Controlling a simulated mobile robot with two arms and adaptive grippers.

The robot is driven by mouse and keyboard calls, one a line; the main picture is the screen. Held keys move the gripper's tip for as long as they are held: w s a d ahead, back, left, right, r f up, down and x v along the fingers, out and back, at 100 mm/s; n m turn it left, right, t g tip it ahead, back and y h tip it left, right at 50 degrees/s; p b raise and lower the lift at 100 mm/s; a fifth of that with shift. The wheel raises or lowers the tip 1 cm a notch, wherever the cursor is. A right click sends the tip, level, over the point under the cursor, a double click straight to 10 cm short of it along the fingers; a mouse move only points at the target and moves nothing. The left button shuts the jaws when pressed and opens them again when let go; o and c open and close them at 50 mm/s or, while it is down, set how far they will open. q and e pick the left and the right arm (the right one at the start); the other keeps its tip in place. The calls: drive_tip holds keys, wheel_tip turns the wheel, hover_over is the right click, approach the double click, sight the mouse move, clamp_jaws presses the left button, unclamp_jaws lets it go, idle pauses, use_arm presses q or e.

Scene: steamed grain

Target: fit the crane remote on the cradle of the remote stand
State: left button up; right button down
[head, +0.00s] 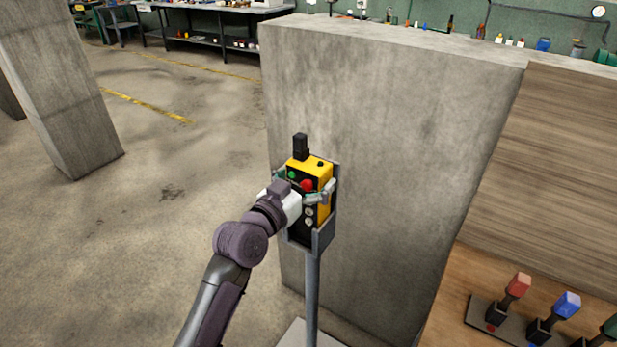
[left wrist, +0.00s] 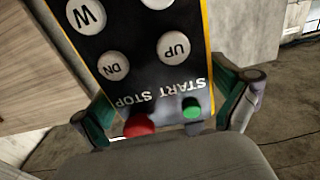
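The crane remote (head: 324,171) is yellow with a black button face, a red and a green button, and a black knob on top. It stands upright in the grey cradle (head: 325,235) of the remote stand (head: 312,290). My left gripper (head: 301,188) is in front of it, with one finger on each side. In the left wrist view the remote's face (left wrist: 150,60) lies between the spread fingers (left wrist: 168,108), with a gap at the right finger. The fingers look open. The remote's back and lower end are partly hidden. My right gripper is out of view.
A concrete block (head: 400,130) stands close behind the stand. A wooden bench at the lower right carries a panel (head: 485,322) with red, blue and green levers. A concrete pillar (head: 60,90) stands at the left. The floor between is clear.

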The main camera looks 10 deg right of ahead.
use_arm(q)
drive_tip(key=shift+f, duration=0.1)
